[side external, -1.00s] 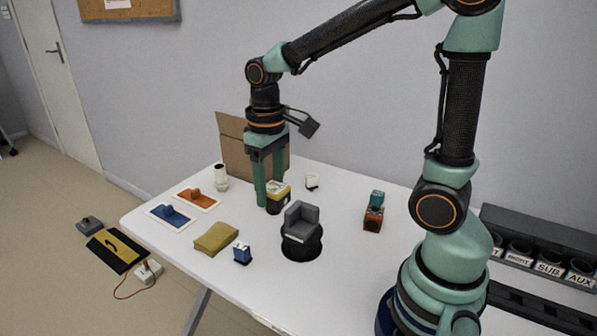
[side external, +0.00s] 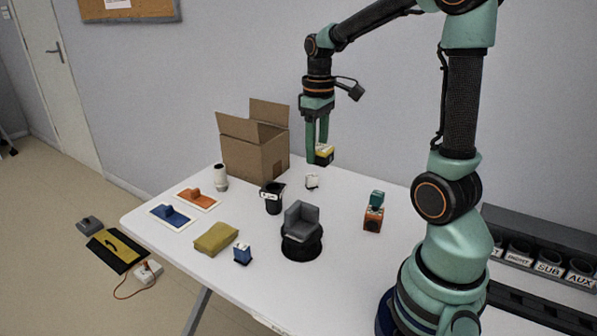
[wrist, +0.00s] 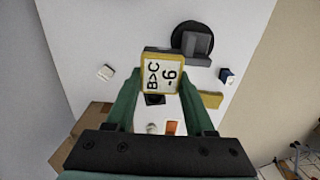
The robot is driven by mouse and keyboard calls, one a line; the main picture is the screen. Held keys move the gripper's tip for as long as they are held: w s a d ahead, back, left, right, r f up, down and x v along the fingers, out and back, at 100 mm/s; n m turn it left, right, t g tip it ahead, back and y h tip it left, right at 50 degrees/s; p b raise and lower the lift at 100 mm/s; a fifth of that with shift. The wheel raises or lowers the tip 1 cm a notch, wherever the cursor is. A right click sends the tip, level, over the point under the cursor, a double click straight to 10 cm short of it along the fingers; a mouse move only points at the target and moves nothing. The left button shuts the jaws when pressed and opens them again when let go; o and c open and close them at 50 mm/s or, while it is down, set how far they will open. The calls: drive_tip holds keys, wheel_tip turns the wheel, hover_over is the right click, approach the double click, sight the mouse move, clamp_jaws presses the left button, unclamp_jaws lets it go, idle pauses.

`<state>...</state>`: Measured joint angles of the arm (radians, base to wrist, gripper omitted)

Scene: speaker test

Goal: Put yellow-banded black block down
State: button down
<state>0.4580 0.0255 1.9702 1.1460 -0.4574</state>
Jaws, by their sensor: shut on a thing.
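The yellow-banded black block (side external: 324,155) is held in my gripper (side external: 317,146), up in the air above the back part of the white table. In the wrist view the block (wrist: 163,74) sits between the two green fingers, its white face reading "B>C -6" toward the camera. My gripper is shut on it. Below and to the left in the side view stands a black cup-like holder (side external: 272,203) with a white label at its rim; it is partly hidden behind the block in the wrist view (wrist: 155,99).
A small white cube (side external: 312,181) lies below the block. A grey seat-shaped piece on a round black base (side external: 302,245), an open cardboard box (side external: 240,158), a white cylinder (side external: 220,178) and an orange block (side external: 373,220) stand around. Table right of the white cube (side external: 345,190) is clear.

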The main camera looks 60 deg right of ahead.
drive_tip(key=shift+s+d, duration=0.2)
drive_tip(key=shift+d, duration=0.35)
drive_tip(key=shift+s+d, duration=0.2)
drive_tip(key=shift+d, duration=0.35)
approach(322, 213)
drive_tip(key=a+f, duration=0.1)
drive_tip(key=f, duration=0.1)
drive_tip(key=s+a+f, duration=0.1)
drive_tip(key=a+f, duration=0.1)
drive_tip(key=s+a+f, duration=0.1)
drive_tip(key=f, duration=0.1)
drive_tip(key=shift+a+f, duration=0.1)
drive_tip(key=shift+a, duration=0.05)
drive_tip(key=shift+f, duration=0.1)
drive_tip(key=shift+c, duration=1.3)
unclamp_jaws()
